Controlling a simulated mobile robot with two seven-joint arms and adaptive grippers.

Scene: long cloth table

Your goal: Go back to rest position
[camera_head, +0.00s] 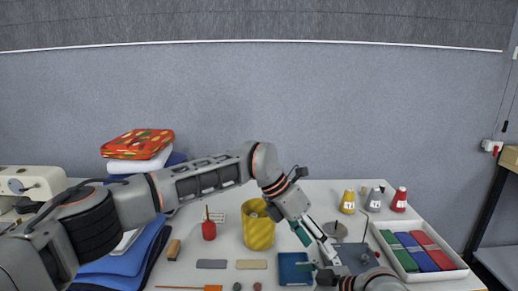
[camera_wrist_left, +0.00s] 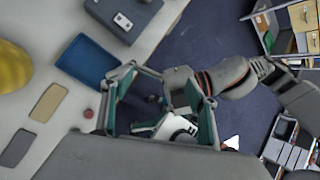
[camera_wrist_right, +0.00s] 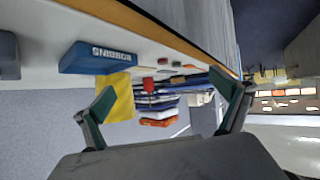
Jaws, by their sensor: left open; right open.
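My left gripper (camera_head: 316,248) reaches across from the left, over the right-centre of the table in the head view. In the left wrist view my left gripper (camera_wrist_left: 160,88) is open, with nothing between its teal pads. My right gripper (camera_head: 318,274) shows only partly at the lower edge of the head view, close below the left one. In the right wrist view my right gripper (camera_wrist_right: 165,92) is open and empty. A blue bobbin box (camera_wrist_right: 98,58) lies beyond its fingers and also shows in the head view (camera_head: 292,268).
A grey wall is behind.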

